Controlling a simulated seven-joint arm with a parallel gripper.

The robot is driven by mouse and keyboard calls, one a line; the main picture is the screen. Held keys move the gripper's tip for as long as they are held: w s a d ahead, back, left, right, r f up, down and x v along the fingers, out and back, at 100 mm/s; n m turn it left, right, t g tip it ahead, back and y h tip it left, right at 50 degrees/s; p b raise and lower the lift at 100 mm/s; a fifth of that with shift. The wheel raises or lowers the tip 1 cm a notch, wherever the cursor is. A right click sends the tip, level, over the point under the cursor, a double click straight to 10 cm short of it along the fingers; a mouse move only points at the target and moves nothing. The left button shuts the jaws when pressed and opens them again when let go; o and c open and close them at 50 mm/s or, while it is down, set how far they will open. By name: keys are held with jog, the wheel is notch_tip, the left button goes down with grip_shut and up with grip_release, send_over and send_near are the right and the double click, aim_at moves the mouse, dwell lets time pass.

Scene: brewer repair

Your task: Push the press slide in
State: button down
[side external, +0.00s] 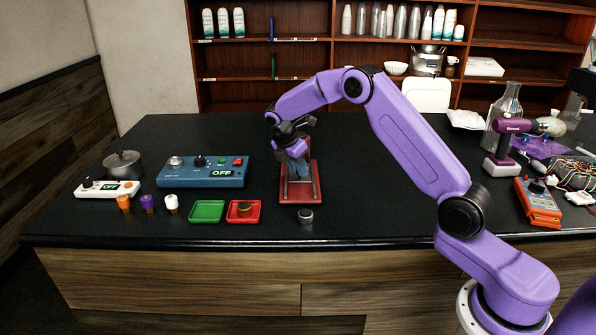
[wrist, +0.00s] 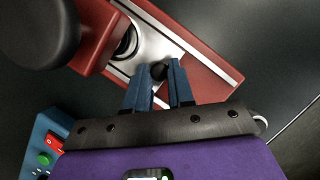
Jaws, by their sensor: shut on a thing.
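The press (side external: 301,196) has a red base and stands on the black bench, left of centre in the side view; my wrist hides part of it. In the wrist view its red base (wrist: 213,83) carries a silver slide (wrist: 176,47) with a small black knob (wrist: 159,70). A round dark opening shows at the slide's inner end, beside the red body. My gripper (wrist: 160,80) points down over the press, its blue fingers on either side of the knob, shut on it. In the side view my gripper (side external: 298,168) hides the slide.
A dark round piece (side external: 306,215) stands in front of the press. The bench right of the press is clear up to my arm.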

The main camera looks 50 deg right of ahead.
jog(key=shift+w+d, duration=0.15)
jog(key=shift+w, duration=0.05)
jog(key=c, duration=1)
grip_release()
jog(key=shift+d, duration=0.1)
jog(key=shift+a+r, duration=0.15)
jog(key=shift+a, duration=0.05)
jog(key=v, duration=1.7)
